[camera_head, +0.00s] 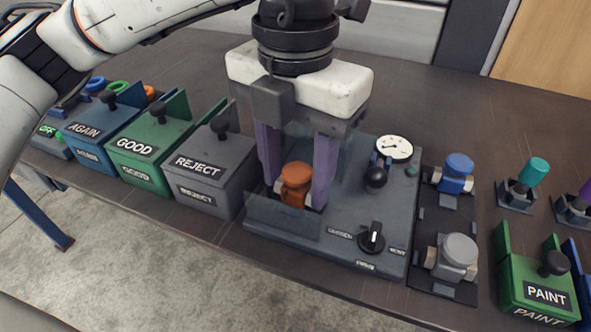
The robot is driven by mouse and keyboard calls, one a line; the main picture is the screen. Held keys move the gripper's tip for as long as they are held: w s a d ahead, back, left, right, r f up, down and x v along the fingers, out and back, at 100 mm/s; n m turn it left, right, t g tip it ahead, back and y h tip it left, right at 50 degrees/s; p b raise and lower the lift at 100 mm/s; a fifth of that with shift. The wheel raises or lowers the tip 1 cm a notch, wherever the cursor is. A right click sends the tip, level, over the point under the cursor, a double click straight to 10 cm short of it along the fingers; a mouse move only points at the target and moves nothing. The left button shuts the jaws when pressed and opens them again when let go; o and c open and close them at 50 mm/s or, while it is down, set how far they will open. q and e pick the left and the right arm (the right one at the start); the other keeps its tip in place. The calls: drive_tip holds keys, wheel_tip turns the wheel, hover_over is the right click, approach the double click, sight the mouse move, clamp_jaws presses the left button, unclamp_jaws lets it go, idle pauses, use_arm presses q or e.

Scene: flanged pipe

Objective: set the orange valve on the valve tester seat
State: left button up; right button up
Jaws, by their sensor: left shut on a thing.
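The orange valve (295,183) is upright between the purple fingers of my left gripper (297,190), which points straight down and is shut on it. The valve is over the left part of the grey valve tester (330,246), behind a low clear guard. The seat under the valve is hidden, so I cannot tell whether the valve touches it. The tester has a round white gauge (394,148), a black ball-topped lever (375,177) and a black selector knob (371,238). My right gripper is not in view.
Left of the tester stand REJECT (198,167), GOOD (136,147) and AGAIN (87,129) boxes. To the right, a dark rack holds a blue valve (457,173) and a grey valve (457,252). A green PAINT box (536,296) stands farther right. The table behind the tester is clear.

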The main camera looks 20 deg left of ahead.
sight(296, 173)
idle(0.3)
use_arm(q)
drive_tip(key=o, duration=1.9)
drive_tip(key=shift+f, duration=0.1)
drive_tip(key=shift+r+p, duration=1.25)
drive_tip(key=shift+r, duration=0.7)
drive_tip(key=shift+r+p, duration=1.15)
drive_tip(key=shift+r, duration=0.55)
drive_tip(key=shift+f, duration=0.1)
